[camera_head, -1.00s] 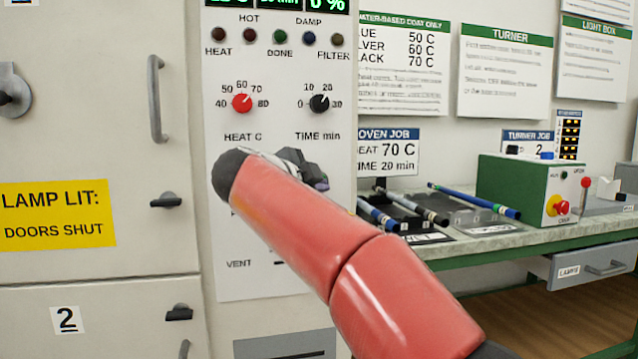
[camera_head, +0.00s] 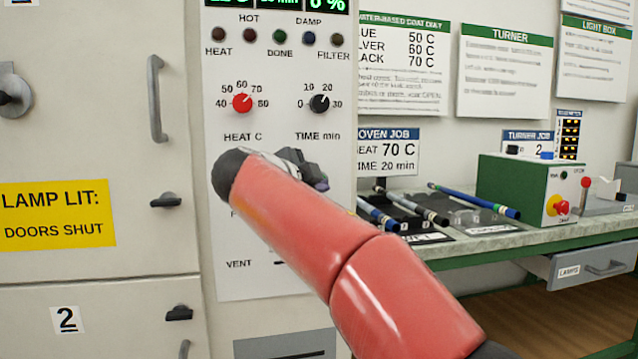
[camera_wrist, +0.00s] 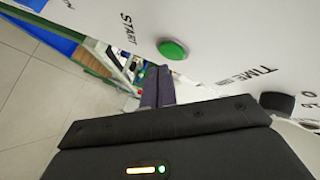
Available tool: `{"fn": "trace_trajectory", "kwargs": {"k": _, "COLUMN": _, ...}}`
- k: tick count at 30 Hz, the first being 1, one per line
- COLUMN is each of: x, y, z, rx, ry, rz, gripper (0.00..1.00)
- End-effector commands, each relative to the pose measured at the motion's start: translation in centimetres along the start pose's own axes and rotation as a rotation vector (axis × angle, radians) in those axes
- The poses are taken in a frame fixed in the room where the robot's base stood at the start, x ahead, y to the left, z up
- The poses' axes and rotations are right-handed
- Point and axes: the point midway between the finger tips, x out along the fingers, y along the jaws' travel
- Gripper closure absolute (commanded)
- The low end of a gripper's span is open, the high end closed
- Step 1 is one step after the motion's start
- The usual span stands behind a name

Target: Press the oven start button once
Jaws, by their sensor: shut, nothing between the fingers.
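The green start button (camera_wrist: 172,49) stands out from the white panel beside the word START in the wrist view. My gripper (camera_wrist: 158,72) is shut and empty; its tips appear just below the button in that picture. I cannot tell the depth between them, and no contact is plain. In the head view my red arm crosses the oven panel (camera_head: 225,275) and hides the button. Only part of my gripper (camera_head: 314,174) shows there, behind the wrist.
The red heat knob (camera_head: 242,103) and black time knob (camera_head: 319,103) sit above my wrist. The time knob also shows in the wrist view (camera_wrist: 278,101), right of the fingers. Oven door handles (camera_head: 157,98) are at left; a bench (camera_head: 470,242) with rods is at right.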

Motion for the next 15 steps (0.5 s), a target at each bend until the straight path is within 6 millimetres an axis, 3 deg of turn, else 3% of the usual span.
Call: {"fn": "trace_trajectory", "kwargs": {"k": 15, "x": 0.60, "y": -0.45, "z": 0.39, "rx": 0.001, "ry": 0.000, "rz": 0.000, "gripper": 1.00}}
